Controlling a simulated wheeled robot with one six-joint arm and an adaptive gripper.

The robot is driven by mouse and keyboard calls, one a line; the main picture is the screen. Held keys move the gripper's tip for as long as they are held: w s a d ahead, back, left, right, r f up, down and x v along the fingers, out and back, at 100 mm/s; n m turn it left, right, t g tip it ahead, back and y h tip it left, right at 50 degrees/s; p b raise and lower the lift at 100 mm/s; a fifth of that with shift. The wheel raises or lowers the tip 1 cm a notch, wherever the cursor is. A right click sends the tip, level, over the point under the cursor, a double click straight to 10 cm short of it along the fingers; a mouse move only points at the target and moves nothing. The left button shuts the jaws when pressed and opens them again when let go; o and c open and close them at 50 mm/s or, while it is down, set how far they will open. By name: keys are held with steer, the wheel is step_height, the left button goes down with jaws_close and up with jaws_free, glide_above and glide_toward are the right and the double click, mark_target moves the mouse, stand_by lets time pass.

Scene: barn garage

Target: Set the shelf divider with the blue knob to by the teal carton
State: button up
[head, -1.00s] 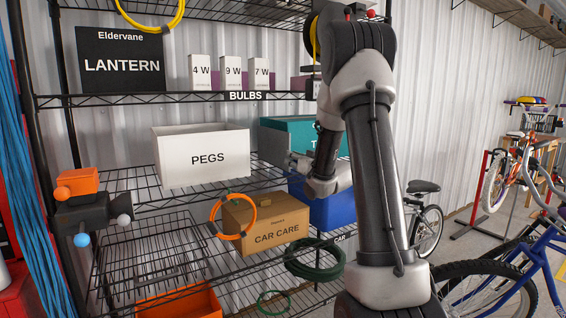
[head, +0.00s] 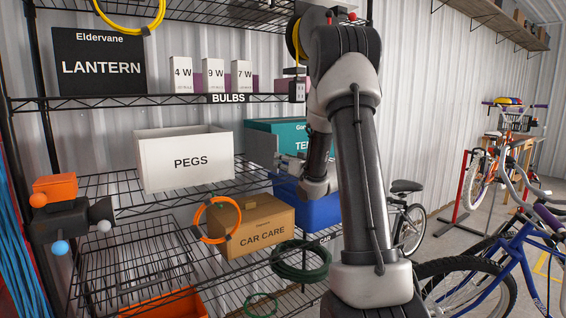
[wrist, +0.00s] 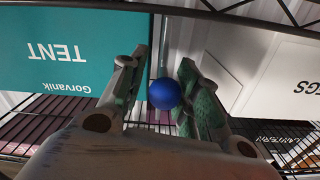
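The blue knob (wrist: 164,93) of the shelf divider is a round ball in the wrist view. The teal carton (wrist: 60,50), marked TENT, is left of the knob in this upside-down wrist view. In the head view, the teal carton (head: 262,126) stands on the middle shelf, partly behind my arm. My gripper (head: 284,162) is in front of its lower part, and the knob is hidden there.
A white PEGS bin (head: 185,165) stands left of the teal carton on the same shelf. Below are a CAR CARE box (head: 262,224) and a blue bin (head: 312,212). The BULBS shelf (head: 150,100) runs above. Bicycles (head: 480,265) stand at the right.

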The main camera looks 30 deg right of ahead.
steer(key=s, duration=1.1)
steer(key=shift+d, duration=0.25)
